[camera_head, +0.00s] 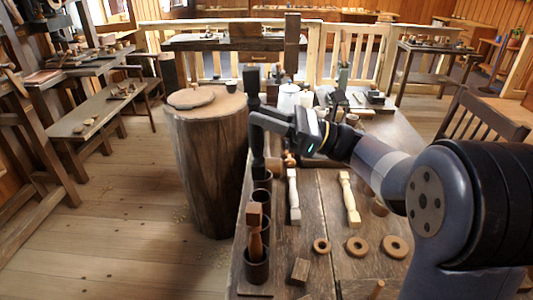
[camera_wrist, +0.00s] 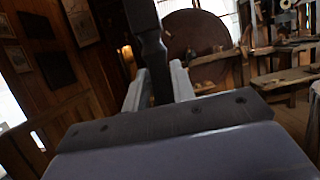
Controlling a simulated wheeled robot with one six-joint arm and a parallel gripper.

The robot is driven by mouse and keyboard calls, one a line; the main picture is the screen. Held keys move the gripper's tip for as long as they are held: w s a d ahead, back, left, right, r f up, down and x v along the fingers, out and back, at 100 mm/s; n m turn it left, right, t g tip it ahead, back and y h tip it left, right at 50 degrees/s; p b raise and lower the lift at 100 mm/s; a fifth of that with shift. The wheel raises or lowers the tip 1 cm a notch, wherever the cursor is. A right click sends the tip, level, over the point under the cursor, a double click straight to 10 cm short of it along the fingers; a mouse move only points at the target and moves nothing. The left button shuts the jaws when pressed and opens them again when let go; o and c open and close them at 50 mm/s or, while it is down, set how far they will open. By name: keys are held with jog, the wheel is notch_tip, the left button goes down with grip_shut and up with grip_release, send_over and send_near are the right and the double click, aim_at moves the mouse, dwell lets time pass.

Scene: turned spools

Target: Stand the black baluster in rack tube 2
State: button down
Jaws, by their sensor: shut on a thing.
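The black baluster (camera_head: 256,140) is upright in my gripper (camera_head: 258,118), above the left edge of the workbench. In the wrist view the dark baluster (camera_wrist: 150,45) runs between the two pale fingers (camera_wrist: 158,84), which are shut on it. The rack is a row of dark tubes along the bench's left edge. The near tube (camera_head: 257,272) holds a brown baluster (camera_head: 255,232). Behind it are a middle tube (camera_head: 261,198) and a farther tube (camera_head: 262,180). The black baluster's lower end is near the far tubes; I cannot tell whether it is inside one. No tube numbers are readable.
A white baluster (camera_head: 294,197) and a cream baluster (camera_head: 349,198) lie on the bench right of the rack. Several wooden rings (camera_head: 357,246) and a small block (camera_head: 299,271) lie nearer. A large stump (camera_head: 206,150) stands left of the bench. A pale jug (camera_head: 289,98) stands behind.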

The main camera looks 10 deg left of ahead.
aim_at(265, 171)
jog(key=shift+y, duration=0.3)
jog(key=f+b, duration=0.1)
jog(key=f, duration=0.1)
jog(key=f+b, duration=0.2)
jog(key=f, duration=0.1)
jog(key=f+b, duration=0.2)
jog(key=f, duration=0.1)
jog(key=shift+w+f, duration=0.25)
jog(key=shift+w, duration=0.1)
notch_tip(265, 171, down, 5)
jog(key=b, duration=0.6)
jog(key=shift+f, duration=0.15)
jog(key=shift+p, duration=0.45)
jog(key=shift+f+p, duration=0.1)
jog(key=shift+p, duration=0.25)
jog(key=shift+f, duration=0.2)
jog(key=shift+f, duration=0.5)
jog(key=shift+f+b, duration=0.75)
jog(key=shift+f, duration=0.55)
